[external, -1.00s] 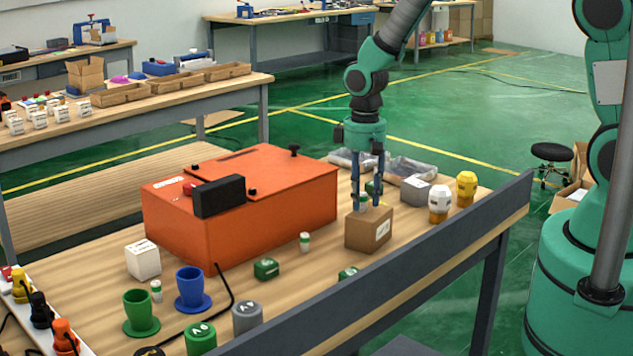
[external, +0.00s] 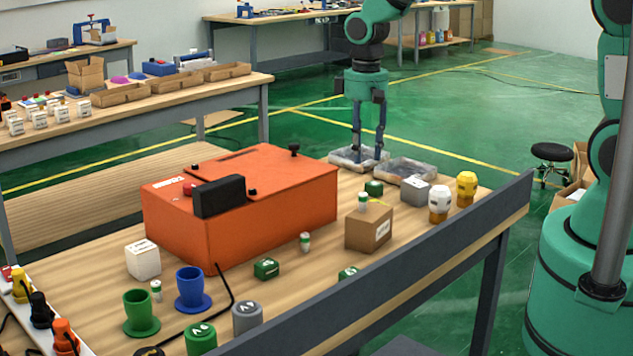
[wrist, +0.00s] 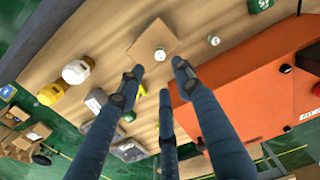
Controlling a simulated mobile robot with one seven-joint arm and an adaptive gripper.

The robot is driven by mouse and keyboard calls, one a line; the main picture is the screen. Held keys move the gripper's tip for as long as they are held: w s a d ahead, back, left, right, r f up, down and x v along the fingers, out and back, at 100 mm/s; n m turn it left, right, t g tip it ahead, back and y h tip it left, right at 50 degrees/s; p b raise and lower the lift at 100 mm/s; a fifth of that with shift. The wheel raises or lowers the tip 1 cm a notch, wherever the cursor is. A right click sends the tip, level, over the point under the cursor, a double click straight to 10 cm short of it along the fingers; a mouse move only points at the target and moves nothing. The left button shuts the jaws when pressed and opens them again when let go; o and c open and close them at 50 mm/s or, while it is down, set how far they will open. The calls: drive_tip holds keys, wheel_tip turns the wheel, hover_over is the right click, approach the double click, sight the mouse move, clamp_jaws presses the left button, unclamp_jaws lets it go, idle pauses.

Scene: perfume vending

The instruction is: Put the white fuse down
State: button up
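A small white fuse with a green band (external: 362,202) stands upright on top of the brown cardboard box (external: 368,232). In the wrist view the fuse (wrist: 160,55) shows end-on on the box top (wrist: 150,40). My gripper (external: 368,160) is open and empty, above the box and apart from the fuse. In the wrist view my gripper (wrist: 157,80) has its fingers spread with nothing between them. A similar small white and green piece (external: 305,242) stands on the table left of the box, and another (external: 156,290) stands near the green cup.
A large orange case (external: 245,205) fills the middle of the table. A dark rail (external: 400,270) runs along the front edge.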

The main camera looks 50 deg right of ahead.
idle(0.7)
drive_tip(key=s+d+r+m+t, duration=0.1)
drive_tip(key=s+d+r, duration=0.1)
drive_tip(key=s+r, duration=0.55)
drive_tip(key=s+d+r+t, duration=0.2)
drive_tip(key=s+d+r, duration=0.15)
drive_tip(key=r, duration=0.75)
drive_tip(key=s+d+r+t, duration=0.1)
drive_tip(key=s+r, duration=0.1)
drive_tip(key=s, duration=0.3)
drive_tip(key=s+r, duration=0.3)
drive_tip(key=s, duration=0.3)
drive_tip(key=s+d+r+m+t, duration=0.1)
drive_tip(key=s+r, duration=0.2)
drive_tip(key=s, duration=0.3)
drive_tip(key=shift+s+d+t, duration=0.25)
drive_tip(key=shift+d+t, duration=0.05)
drive_tip(key=shift+d, duration=0.05)
wheel_tip(320, 180, down, 6)
drive_tip(key=b, duration=0.6)
drive_tip(key=shift+f, duration=0.15)
